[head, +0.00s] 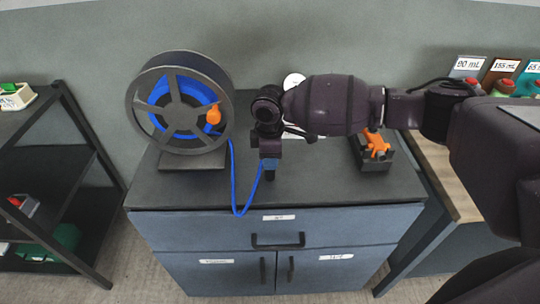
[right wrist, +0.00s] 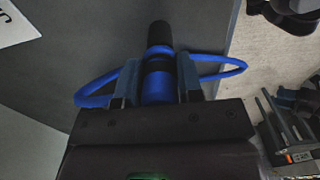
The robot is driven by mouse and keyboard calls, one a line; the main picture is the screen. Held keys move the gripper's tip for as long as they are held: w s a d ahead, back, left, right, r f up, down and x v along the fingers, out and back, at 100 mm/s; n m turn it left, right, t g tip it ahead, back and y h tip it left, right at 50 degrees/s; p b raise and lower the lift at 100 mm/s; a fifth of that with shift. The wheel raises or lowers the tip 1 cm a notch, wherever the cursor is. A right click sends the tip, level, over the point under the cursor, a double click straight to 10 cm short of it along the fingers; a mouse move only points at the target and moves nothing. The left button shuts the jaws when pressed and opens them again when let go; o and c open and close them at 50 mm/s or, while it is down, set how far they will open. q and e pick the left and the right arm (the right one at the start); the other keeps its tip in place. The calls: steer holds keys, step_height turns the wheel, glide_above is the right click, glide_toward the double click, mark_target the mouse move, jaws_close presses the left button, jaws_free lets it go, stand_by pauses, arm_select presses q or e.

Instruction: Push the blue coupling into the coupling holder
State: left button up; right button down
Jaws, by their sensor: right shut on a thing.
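My right gripper (head: 269,163) points down above the front half of the cabinet top and is shut on the blue coupling. The coupling (right wrist: 158,84) shows between the two fingers in the right wrist view, blue with a dark band and a black end sticking out beyond the fingertips. A blue hose (head: 234,185) runs from the reel (head: 138,107), hangs over the cabinet's front edge and comes up to the gripper. I cannot make out the coupling holder for certain. A white round thing (head: 293,79) is partly hidden behind my right wrist. My left gripper is not in view.
The reel, with an orange knob (head: 213,116), stands on the left of the cabinet top (head: 330,185). An orange tool (head: 377,144) sits on a dark block (head: 374,163) at the right.

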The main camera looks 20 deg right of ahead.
steer(key=shift+f, duration=0.15)
stand_by(0.5)
steer(key=shift+f, duration=0.2)
steer(key=shift+f, duration=0.15)
steer(key=c, duration=0.7)
jaws_free()
step_height(320, 180, up, 11)
steer(key=shift+f+p, duration=0.2)
steer(key=shift+p, duration=0.25)
steer(key=shift+r, duration=0.1)
